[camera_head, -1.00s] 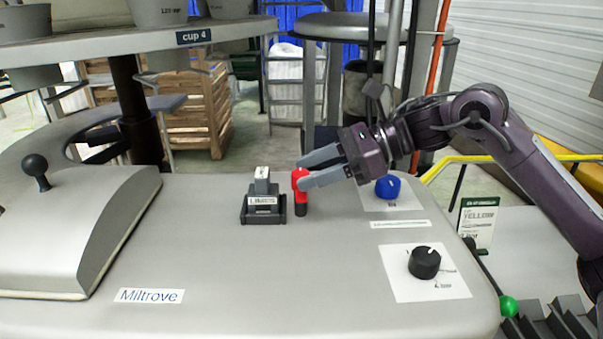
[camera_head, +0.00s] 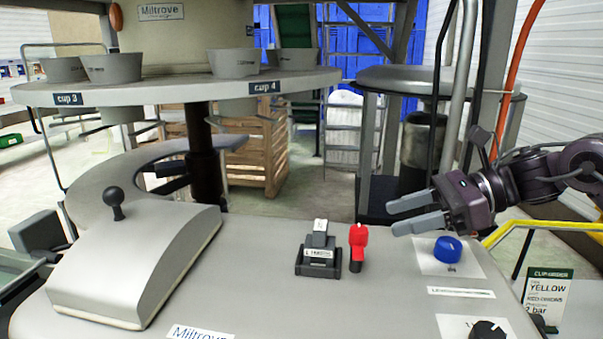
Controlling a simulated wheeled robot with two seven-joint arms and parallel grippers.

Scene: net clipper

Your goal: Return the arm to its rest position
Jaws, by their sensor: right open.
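My right arm (camera_head: 530,177) comes in from the right, purple and dark grey. My right gripper (camera_head: 405,214) is open and empty, its two grey fingers pointing left above the back right of the machine's panel. It is apart from the red switch handle (camera_head: 358,236), which stands upright to its left. The blue knob (camera_head: 447,249) is below and to the right of the fingers. My left gripper is not in view.
A grey labelled block (camera_head: 319,256) stands left of the red handle. A black knob (camera_head: 488,329) is at the lower right edge. A grey cover with a ball lever (camera_head: 114,204) is at left. A round tray with cups (camera_head: 233,64) is behind. A yellow rail (camera_head: 550,226) runs at right.

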